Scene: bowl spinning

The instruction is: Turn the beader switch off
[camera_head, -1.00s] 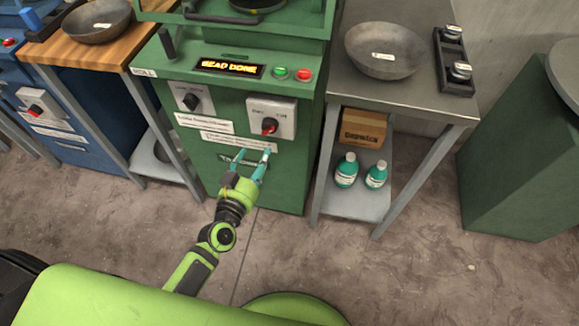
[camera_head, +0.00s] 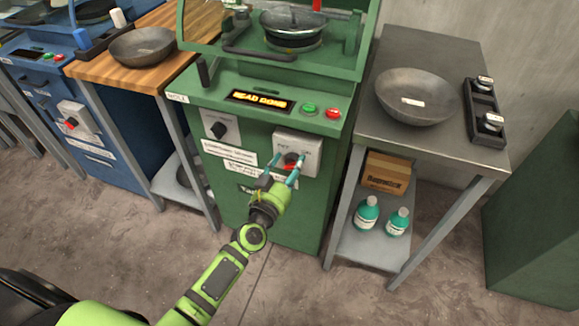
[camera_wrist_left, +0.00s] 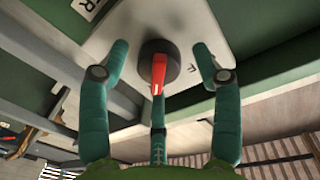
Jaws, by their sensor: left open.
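The green machine (camera_head: 265,215) has a display reading BEAD DONE (camera_head: 259,101). The beader switch is a dark round knob with a red pointer (camera_head: 290,166) on a pale plate (camera_head: 310,143), on the machine's right front. In the left wrist view the knob's red pointer (camera_wrist_left: 158,72) stands near upright in the picture. My left gripper (camera_head: 289,157) is at the plate, its teal fingers open. In the left wrist view the open fingers (camera_wrist_left: 161,50) stand either side of the knob, apart from it. The plate's labels are partly hidden. My right gripper is not in view.
A second dark knob (camera_head: 219,130) is on the machine's left front. Green (camera_head: 309,108) and red (camera_head: 333,113) buttons sit above the plate. A metal table with a bowl (camera_head: 415,97) stands close on the right. A wooden-topped table (camera_head: 100,73) stands on the left.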

